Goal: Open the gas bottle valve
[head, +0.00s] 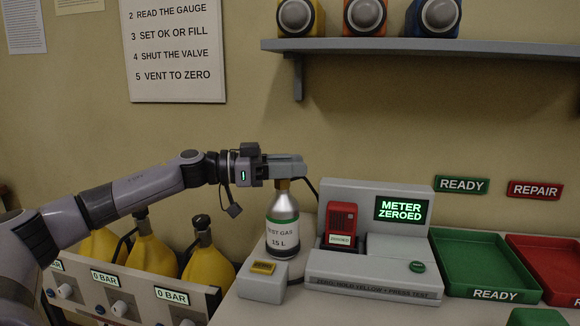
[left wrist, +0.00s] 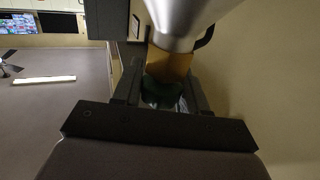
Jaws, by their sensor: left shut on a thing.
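The gas bottle (head: 283,218) is silver with a green band and a label reading "TEST GAS 15 L". It stands upright on the console, left of the meter station. Its brass neck (head: 282,185) shows just below my left gripper (head: 288,167). In the left wrist view the brass neck (left wrist: 170,64) leads to a dark green valve knob (left wrist: 162,92). My left gripper is shut on this knob, one finger on each side. The head view hides the knob behind the fingers. How far the valve is turned cannot be told. My right gripper is not in view.
A grey meter station (head: 398,248) holds a red meter (head: 341,222); its screen reads "METER ZEROED". A small grey box (head: 262,284) stands before the bottle. Green (head: 470,248) and red (head: 548,255) trays lie right. Yellow cylinders (head: 152,256) stand left. A shelf (head: 420,47) hangs above.

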